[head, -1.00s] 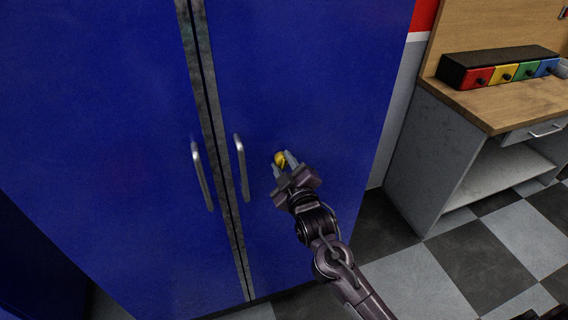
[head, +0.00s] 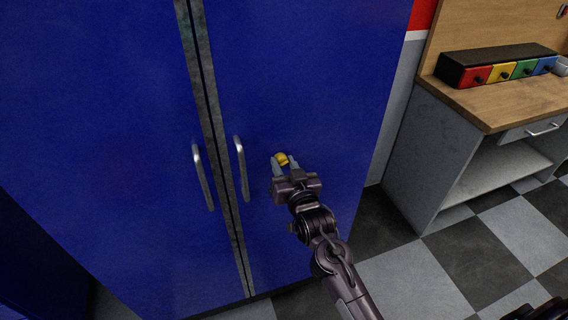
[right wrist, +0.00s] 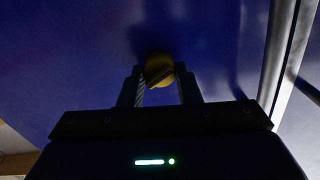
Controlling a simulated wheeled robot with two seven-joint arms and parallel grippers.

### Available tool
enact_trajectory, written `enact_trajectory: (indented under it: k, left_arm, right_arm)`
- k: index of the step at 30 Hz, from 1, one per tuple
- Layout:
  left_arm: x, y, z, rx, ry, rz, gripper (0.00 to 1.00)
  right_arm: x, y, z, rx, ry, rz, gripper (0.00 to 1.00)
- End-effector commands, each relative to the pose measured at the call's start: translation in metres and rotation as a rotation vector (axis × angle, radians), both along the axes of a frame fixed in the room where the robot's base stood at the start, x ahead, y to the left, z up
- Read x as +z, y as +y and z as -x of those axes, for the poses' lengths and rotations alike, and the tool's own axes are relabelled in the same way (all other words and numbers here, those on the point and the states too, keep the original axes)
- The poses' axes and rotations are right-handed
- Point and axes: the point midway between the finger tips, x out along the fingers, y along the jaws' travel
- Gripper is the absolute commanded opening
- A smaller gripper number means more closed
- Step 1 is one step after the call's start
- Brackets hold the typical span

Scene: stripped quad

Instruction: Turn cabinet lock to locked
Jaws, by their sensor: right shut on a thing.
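The blue cabinet (head: 300,60) has two closed doors with a metal strip at the seam. A yellow round lock knob (head: 281,158) sits on the right door, to the right of the handles. My right gripper (head: 285,166) is at the knob with its fingers on either side, shut on it. In the right wrist view the knob (right wrist: 159,70) shows between the fingertips, with a dark slanted bar across its face. The fingers hide part of the knob in the head view. My left gripper is not in view.
Two upright silver handles, the left one (head: 203,177) and the right one (head: 241,168), flank the door seam. Checkered floor lies open between.

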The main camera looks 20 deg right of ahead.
Motion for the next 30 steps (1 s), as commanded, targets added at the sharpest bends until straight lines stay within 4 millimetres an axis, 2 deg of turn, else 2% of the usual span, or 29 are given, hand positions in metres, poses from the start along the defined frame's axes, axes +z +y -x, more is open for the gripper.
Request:
enact_trajectory:
  k: [6, 15, 30]
  left_arm:
    - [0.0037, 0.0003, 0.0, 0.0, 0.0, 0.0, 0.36]
    - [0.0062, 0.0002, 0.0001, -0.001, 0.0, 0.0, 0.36]
    - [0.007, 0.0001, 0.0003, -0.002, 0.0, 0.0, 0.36]
  right_arm:
    - [-0.0006, -0.0003, 0.0001, -0.001, 0.008, -0.185, 0.07]
    - [-0.0011, -0.0008, 0.0001, -0.001, 0.014, -0.358, 0.07]
    - [-0.0015, -0.001, 0.0001, 0.001, 0.017, -0.434, 0.07]
